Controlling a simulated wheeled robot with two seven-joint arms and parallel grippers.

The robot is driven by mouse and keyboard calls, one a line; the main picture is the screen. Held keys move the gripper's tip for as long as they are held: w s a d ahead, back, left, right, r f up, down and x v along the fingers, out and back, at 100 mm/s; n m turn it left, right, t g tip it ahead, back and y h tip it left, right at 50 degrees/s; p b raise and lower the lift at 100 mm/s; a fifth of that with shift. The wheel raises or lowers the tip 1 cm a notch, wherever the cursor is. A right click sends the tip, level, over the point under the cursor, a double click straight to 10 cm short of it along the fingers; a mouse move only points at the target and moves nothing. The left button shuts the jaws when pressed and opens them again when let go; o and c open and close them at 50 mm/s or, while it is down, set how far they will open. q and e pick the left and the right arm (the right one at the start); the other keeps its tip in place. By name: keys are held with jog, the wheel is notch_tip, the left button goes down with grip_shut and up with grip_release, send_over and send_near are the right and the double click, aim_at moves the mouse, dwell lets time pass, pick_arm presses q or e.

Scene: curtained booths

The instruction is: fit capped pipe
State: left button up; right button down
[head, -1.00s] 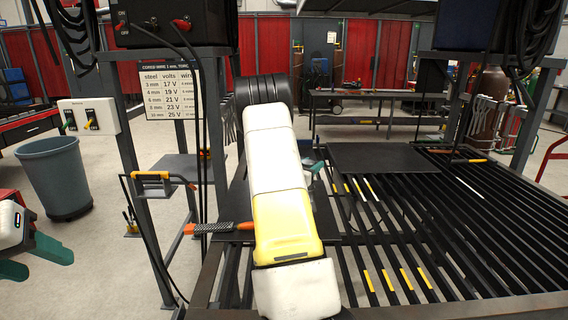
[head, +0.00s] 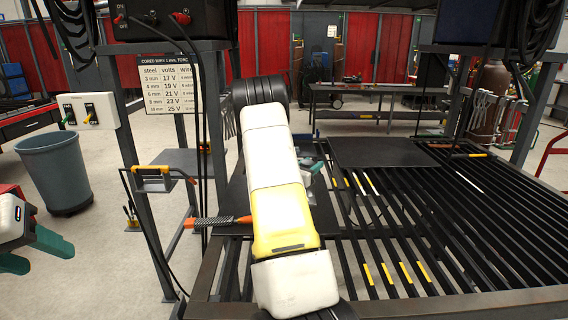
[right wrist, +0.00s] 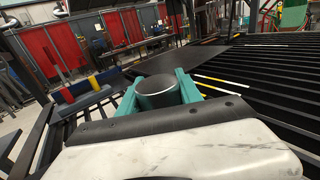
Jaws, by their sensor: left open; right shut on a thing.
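In the right wrist view my right gripper (right wrist: 158,92) has its teal fingers shut on a grey metal cylinder (right wrist: 158,84), seen end-on with a smooth round top. I cannot tell whether this is the pipe or its cap, and its lower part is hidden. In the head view my white and yellow right arm hides most of that gripper; only a bit of teal finger shows beside it. My left gripper (head: 35,252) is at the left edge, its teal fingers apart and empty, off the table. No fitting for the pipe is clearly visible.
The slatted table (head: 430,215) carries a dark flat plate (head: 380,153) and yellow and white strips. An orange-handled brush or file (head: 215,221) lies left of my right arm. A grey bin (head: 54,175) stands left.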

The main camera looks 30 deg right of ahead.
jog(key=shift+f, duration=0.75)
jog(key=c, duration=0.7)
grip_release()
jog(key=shift+f, duration=0.1)
jog(key=shift+a, duration=0.1)
jog(key=v, duration=0.7)
jog(key=shift+s+a, duration=0.2)
